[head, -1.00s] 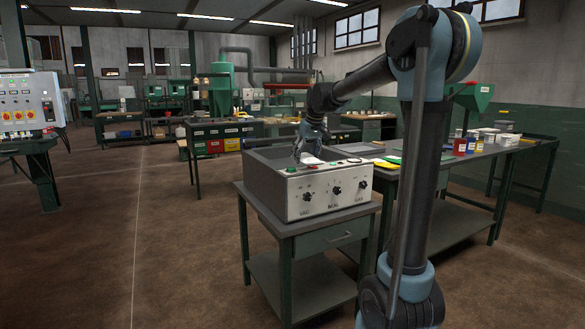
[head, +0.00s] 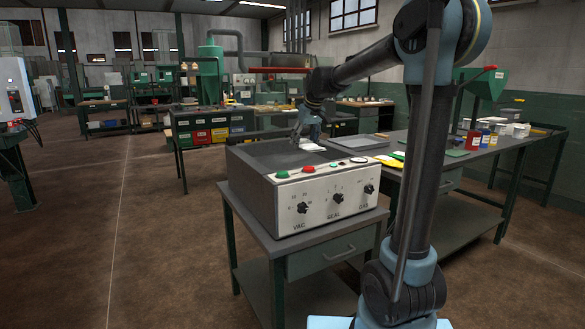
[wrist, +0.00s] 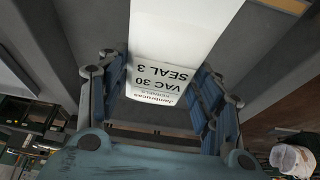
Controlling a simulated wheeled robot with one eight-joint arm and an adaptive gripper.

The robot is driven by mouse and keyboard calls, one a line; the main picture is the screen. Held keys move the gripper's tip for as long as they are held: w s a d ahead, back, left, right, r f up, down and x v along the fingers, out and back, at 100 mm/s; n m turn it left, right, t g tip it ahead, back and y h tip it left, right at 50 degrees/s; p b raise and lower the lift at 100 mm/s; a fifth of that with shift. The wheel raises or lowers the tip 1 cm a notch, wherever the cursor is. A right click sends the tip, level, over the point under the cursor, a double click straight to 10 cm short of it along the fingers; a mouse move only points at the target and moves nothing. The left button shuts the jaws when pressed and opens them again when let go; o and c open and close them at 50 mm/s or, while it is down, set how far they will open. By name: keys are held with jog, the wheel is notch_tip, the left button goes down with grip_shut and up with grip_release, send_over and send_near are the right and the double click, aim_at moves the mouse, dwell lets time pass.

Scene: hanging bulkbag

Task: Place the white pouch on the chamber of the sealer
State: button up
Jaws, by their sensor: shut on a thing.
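The white pouch (head: 312,145) is in my gripper (head: 308,127), over the open chamber of the sealer (head: 318,208) in the head view. In the wrist view the pouch (wrist: 175,35) runs up between the fingers of my gripper (wrist: 158,88), which are shut on its labelled end. The label reads "VAC 30 SEAL 3". The chamber (head: 262,157) is a dark recess in the sealer's top, behind the front panel with its knobs and buttons. I cannot tell whether the pouch touches the chamber floor.
The sealer stands on a small table (head: 335,262) with a drawer. A long bench (head: 485,160) to the right holds bottles, white containers and a yellow item (head: 390,160). The floor at left is clear.

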aim_at(308, 143)
jog(key=shift+a, duration=0.2)
jog(key=shift+a+r+n, duration=0.1)
jog(key=shift+r+n, duration=0.2)
jog(key=shift+s+f, duration=0.1)
jog(key=shift+f, duration=4.85)
jog(key=o, duration=1.1)
jog(key=shift+f, duration=0.1)
jog(key=v, duration=1.2)
